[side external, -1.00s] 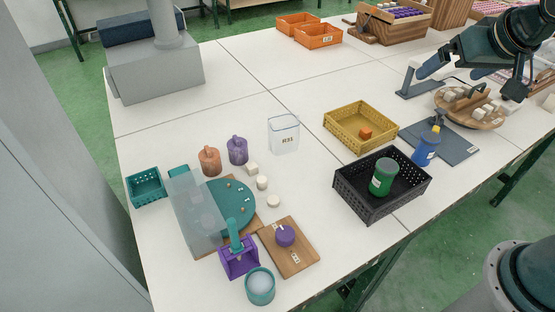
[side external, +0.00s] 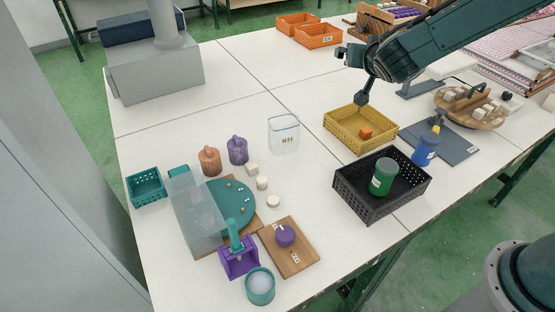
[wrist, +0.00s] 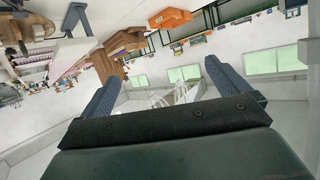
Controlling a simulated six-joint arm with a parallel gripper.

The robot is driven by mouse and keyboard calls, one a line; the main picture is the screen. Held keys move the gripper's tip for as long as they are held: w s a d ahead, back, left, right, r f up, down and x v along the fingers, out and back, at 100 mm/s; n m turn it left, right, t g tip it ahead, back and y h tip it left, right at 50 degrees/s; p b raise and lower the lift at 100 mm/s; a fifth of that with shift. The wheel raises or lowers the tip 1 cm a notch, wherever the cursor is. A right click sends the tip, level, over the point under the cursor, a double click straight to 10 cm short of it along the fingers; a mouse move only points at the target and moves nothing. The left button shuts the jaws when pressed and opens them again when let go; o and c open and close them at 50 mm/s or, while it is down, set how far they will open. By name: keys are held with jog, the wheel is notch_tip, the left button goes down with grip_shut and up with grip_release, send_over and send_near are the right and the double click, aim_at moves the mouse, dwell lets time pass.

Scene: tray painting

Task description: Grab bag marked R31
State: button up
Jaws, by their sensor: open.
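The bag marked R31 (side external: 284,136) is a clear pouch standing upright on the white table, left of the yellow crate. My gripper (side external: 360,100) is above the yellow crate's back edge in the side view, up and to the right of the bag, and apart from it. In the wrist view its two blue fingers (wrist: 160,85) are spread wide with nothing between them. The wrist view looks out across the room, and I cannot make out the bag there.
The yellow crate (side external: 335,133) holds an orange block. A black crate (side external: 352,203) holds a green can. White pieces (side external: 262,183) lie in front. The table behind the bag is clear.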

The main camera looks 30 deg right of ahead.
jog(key=w+a+f+n+t, duration=0.2)
jog(key=w+a+f+t, duration=0.1)
jog(key=w+a+f, duration=0.25)
jog(key=n+t+y, duration=0.3)
jog(key=n+y, duration=0.1)
jog(key=y, duration=0.1)
send_over(288, 128)
jog(key=s, duration=0.2)
notch_tip(288, 128, down, 9)
jog(key=shift+s+a+r, duration=0.2)
jog(key=shift+f, duration=0.15)
notch_tip(288, 128, down, 8)
jog(key=shift+r, duration=0.1)
jog(key=shift+w+d, duration=0.15)
jog(key=shift+w, duration=0.7)
jog(key=shift+w, duration=0.1)
jog(key=shift+w+d+r, duration=0.1)
jog(key=shift+w+d, duration=0.1)
jog(key=shift+w, duration=1.2)
jog(key=shift+w+d, duration=0.2)
jog(key=shift+w, duration=1.2)
